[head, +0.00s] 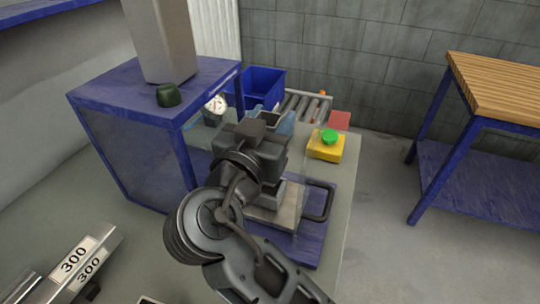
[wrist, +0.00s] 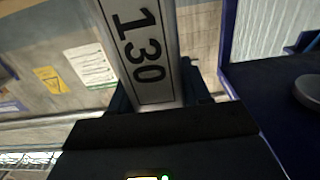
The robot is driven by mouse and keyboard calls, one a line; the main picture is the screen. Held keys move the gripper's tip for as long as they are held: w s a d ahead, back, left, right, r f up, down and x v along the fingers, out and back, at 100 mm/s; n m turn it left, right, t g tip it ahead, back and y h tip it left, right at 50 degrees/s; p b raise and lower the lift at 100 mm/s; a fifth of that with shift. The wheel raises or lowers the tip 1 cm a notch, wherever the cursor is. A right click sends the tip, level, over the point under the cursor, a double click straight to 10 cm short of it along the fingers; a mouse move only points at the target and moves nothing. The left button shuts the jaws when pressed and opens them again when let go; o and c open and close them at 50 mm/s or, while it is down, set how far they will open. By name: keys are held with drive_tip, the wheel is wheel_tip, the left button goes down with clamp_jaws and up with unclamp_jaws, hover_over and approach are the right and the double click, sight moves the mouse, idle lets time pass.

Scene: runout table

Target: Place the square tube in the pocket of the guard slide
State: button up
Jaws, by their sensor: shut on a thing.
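The tube runs away between the fingers in the wrist view. In the head view my gripper (head: 262,140) is above the guard slide (head: 305,250), a blue plate with a black handle (head: 321,207) at its right. A light grey block (head: 277,213) sits on the slide, partly covered by my arm. The pocket cannot be made out, and the held tube is not clear in the head view.
A blue machine housing (head: 130,160) with a grey column (head: 160,40) and a gauge (head: 214,106) stands at left. A yellow box with a green button (head: 329,136) is at right. A blue bin (head: 264,87) and rollers (head: 305,105) lie behind. Tubes marked 300 (head: 80,260) lie front left.

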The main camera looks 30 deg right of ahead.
drive_tip(key=shift+f, duration=2.65)
drive_tip(key=shift+f, duration=0.25)
drive_tip(key=o, duration=1.2)
drive_tip(key=shift+r, duration=0.1)
drive_tip(key=shift+c, duration=0.2)
drive_tip(key=b+v, duration=0.1)
drive_tip(key=v, duration=1.1)
drive_tip(key=shift+r+b, duration=0.15)
drive_tip(key=shift+b, duration=0.15)
